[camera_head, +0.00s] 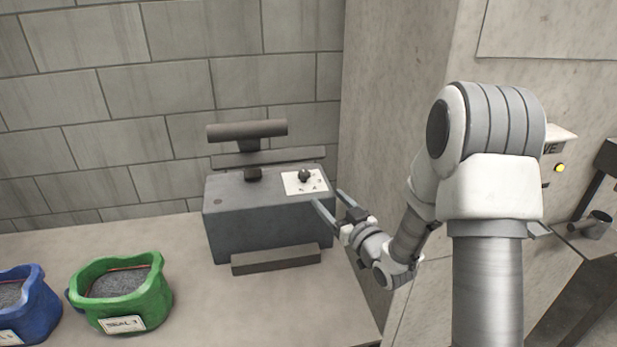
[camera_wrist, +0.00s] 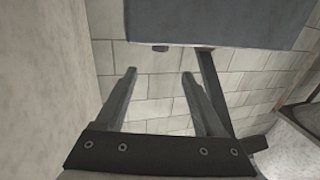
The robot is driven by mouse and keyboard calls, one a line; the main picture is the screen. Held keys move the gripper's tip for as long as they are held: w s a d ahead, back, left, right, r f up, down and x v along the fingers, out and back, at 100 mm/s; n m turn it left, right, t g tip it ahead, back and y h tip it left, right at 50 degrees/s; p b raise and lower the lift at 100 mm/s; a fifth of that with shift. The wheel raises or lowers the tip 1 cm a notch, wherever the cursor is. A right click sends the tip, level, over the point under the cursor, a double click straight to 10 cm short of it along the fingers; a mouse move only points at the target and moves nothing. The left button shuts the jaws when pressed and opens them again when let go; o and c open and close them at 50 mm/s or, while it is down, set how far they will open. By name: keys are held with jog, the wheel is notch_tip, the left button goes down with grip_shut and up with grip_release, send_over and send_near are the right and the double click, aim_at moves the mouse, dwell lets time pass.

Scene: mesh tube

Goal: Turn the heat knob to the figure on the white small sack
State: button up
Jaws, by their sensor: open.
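The heat knob (camera_head: 304,175) is a small dark knob on a white dial plate (camera_head: 314,187), on top of a grey sealing machine (camera_head: 262,228). The marks around it are too small to read. My gripper (camera_head: 328,198) is open and empty, at the machine's right end, just right of and in front of the dial. The wrist view shows its two fingers (camera_wrist: 159,76) apart with nothing between them. I see no white sack. A green sack (camera_head: 155,291) has a white label (camera_head: 122,324) that seems to read "SEAL-7", blurred.
A blue sack (camera_head: 38,297) is cut off at the left edge. The machine has a raised bar (camera_head: 246,130) behind the dial and a low ledge (camera_head: 276,260) in front. A concrete wall stands right of it. Bench (camera_head: 215,310) between green sack and machine is clear.

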aim_at(307, 176)
jog(key=x, duration=1.1)
jog(key=shift+w+a+p, duration=0.2)
jog(key=shift+w+p, duration=0.1)
jog(key=shift+p, duration=0.05)
jog(key=shift+c, duration=0.2)
grip_shut()
